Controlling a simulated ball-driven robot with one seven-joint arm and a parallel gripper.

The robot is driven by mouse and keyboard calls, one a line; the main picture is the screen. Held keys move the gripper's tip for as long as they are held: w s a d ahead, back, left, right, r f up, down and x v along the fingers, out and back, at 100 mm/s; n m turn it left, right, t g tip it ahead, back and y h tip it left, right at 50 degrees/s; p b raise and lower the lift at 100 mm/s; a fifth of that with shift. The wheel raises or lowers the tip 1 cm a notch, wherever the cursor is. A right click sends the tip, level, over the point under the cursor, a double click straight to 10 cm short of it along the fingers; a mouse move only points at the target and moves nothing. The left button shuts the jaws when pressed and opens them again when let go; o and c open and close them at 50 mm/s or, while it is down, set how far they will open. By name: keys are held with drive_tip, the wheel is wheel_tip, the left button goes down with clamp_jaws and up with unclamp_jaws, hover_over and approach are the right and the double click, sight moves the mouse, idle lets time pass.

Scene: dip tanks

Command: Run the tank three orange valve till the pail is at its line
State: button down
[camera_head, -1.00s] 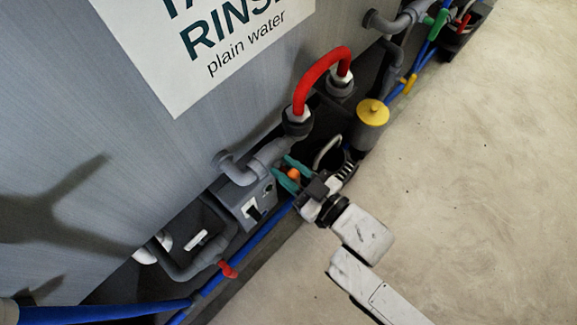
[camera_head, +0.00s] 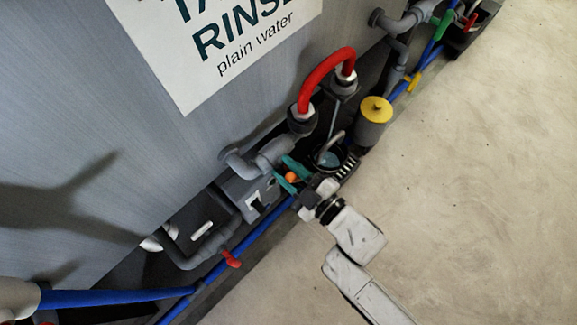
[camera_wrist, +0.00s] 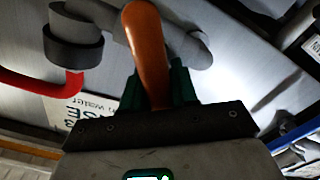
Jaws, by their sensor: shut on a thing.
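The orange valve handle (camera_head: 291,177) sits low on the grey pipework in front of the tank. My gripper (camera_head: 289,175) is shut on it with its teal fingers on either side. In the wrist view the orange lever (camera_wrist: 148,45) rises from between the fingers (camera_wrist: 155,88). The dark pail (camera_head: 346,153), with a wire handle, stands just beyond my gripper. Bluish liquid shows inside it, and a thin pale stream falls into it from above. I cannot make out the pail's line or the exact level. The sign (camera_head: 238,40) reads "RINSE plain water"; its top is cut off.
A red hose (camera_head: 322,72) arches above the pail. A yellow-topped grey canister (camera_head: 375,112) stands beyond it. A blue pipe (camera_head: 250,243) with a red valve handle (camera_head: 231,259) runs along the floor. The pale floor (camera_head: 470,200) at right is clear.

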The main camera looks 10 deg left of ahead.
idle(0.3)
drive_tip(key=c, duration=1)
unclamp_jaws()
drive_tip(key=shift+o, duration=0.2)
drive_tip(key=p+v, duration=0.2)
drive_tip(key=v, duration=0.8)
drive_tip(key=shift+s+d, duration=0.25)
drive_tip(key=shift+s, duration=0.05)
